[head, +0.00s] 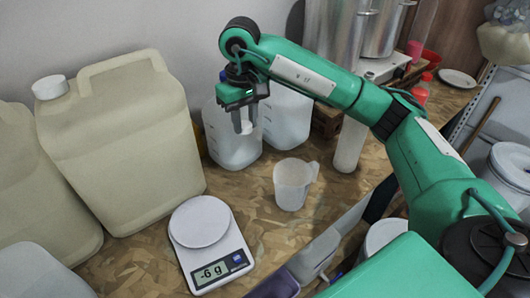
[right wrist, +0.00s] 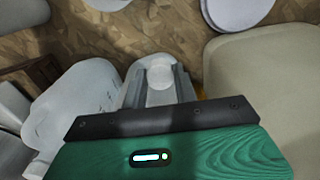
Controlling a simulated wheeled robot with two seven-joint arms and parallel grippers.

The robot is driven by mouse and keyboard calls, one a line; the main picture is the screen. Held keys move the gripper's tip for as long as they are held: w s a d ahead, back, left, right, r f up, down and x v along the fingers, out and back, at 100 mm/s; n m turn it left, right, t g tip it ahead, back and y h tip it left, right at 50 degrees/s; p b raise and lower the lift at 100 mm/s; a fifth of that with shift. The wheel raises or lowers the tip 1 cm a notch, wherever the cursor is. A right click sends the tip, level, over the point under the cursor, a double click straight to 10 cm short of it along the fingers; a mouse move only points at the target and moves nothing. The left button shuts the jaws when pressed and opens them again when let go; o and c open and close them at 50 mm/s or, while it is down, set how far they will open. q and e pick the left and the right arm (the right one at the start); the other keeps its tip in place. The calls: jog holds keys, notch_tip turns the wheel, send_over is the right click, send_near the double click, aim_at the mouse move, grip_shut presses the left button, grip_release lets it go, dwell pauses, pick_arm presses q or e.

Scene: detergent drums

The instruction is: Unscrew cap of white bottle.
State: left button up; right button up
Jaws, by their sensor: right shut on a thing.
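My right gripper (head: 243,118) hangs over the white translucent bottle (head: 232,150) by the wall, pointing down. Its fingers are shut on a small white cap (head: 246,128). In the right wrist view the round cap (right wrist: 160,74) shows between the two grey fingers. I cannot tell whether the cap still sits on the bottle's neck, as the gripper hides that spot. My left gripper is not in view.
A large cream jug (head: 120,145) with a white lid stands left. A scale (head: 208,240) reading -6 g and a clear measuring cup (head: 294,184) stand in front. Another white jug (head: 288,115) and a tall white bottle (head: 350,145) stand right of the gripper.

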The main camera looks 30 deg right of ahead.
jog(key=p, duration=0.2)
send_over(249, 183)
notch_tip(249, 183, down, 5)
notch_tip(249, 183, down, 10)
jog(key=p, duration=0.2)
jog(key=shift+w+f+p, duration=0.1)
jog(key=shift+p, duration=0.25)
jog(key=shift+f, duration=0.5)
notch_tip(249, 183, down, 3)
jog(key=shift+f+p, duration=0.1)
jog(key=shift+p, duration=0.6)
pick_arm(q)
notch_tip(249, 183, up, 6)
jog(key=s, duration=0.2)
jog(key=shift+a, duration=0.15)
pick_arm(e)
jog(key=shift+f+b, duration=0.2)
jog(key=shift+b, duration=0.1)
jog(key=o, duration=1.1)
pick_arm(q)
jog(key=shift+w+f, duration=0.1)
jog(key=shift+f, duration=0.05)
pick_arm(e)
jog(key=shift+r, duration=0.1)
